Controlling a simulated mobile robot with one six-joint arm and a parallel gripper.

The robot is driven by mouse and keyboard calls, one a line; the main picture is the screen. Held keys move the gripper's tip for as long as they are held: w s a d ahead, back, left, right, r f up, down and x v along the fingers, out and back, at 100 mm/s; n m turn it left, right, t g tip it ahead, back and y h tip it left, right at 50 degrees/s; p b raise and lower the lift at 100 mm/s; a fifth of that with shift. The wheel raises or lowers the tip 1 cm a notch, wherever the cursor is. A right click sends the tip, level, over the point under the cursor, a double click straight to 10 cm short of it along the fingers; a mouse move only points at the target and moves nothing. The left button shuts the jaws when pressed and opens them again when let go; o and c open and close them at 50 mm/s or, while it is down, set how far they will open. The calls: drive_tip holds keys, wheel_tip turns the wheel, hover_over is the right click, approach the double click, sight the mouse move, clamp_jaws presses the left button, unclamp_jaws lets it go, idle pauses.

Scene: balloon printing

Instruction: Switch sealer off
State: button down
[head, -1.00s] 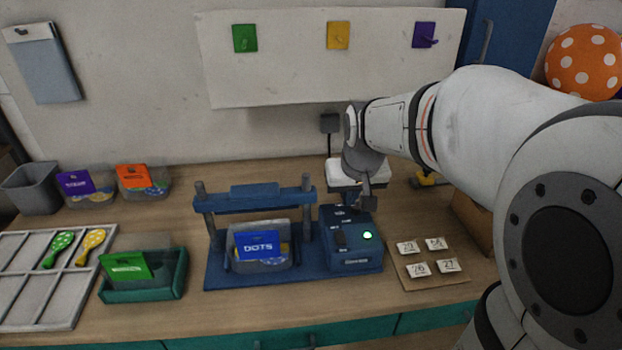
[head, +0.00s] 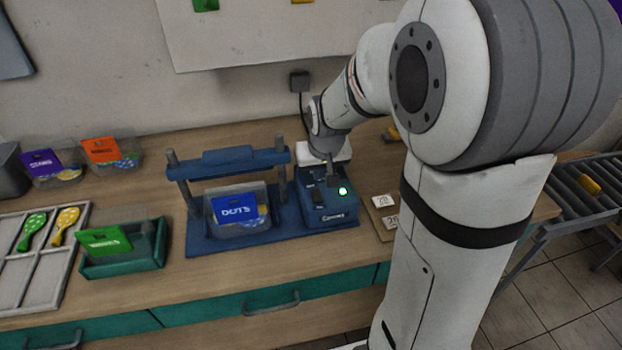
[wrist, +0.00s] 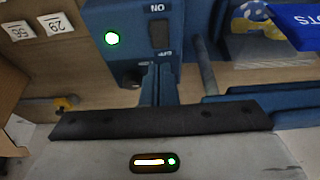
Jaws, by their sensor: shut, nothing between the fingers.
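The blue sealer has a press frame (head: 230,157) on the left and a control box (head: 340,217) on the right. A green lamp (head: 342,191) glows on the box; it also shows in the wrist view (wrist: 112,38). A dark rocker switch (head: 318,197) is on the box top beside the lamp, and in the wrist view the switch (wrist: 158,35) has lettering reading ON, upside down, at one end. My gripper (head: 333,181) is shut and empty, pointing down at the box's back part. In the wrist view its fingertips (wrist: 159,72) are close to the switch's other end; contact cannot be told.
A clear bin with a blue DOTS card (head: 236,208) sits in the press frame. A green bin (head: 125,260) stands to its left. Number cards (head: 384,201) lie right of the box, partly hidden by my arm. A wall socket (head: 299,81) is behind.

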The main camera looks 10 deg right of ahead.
sight(316, 190)
drive_tip(key=x, duration=0.5)
drive_tip(key=shift+s+f+p, duration=0.25)
drive_tip(key=shift+f+p, duration=0.1)
drive_tip(key=shift+f, duration=0.1)
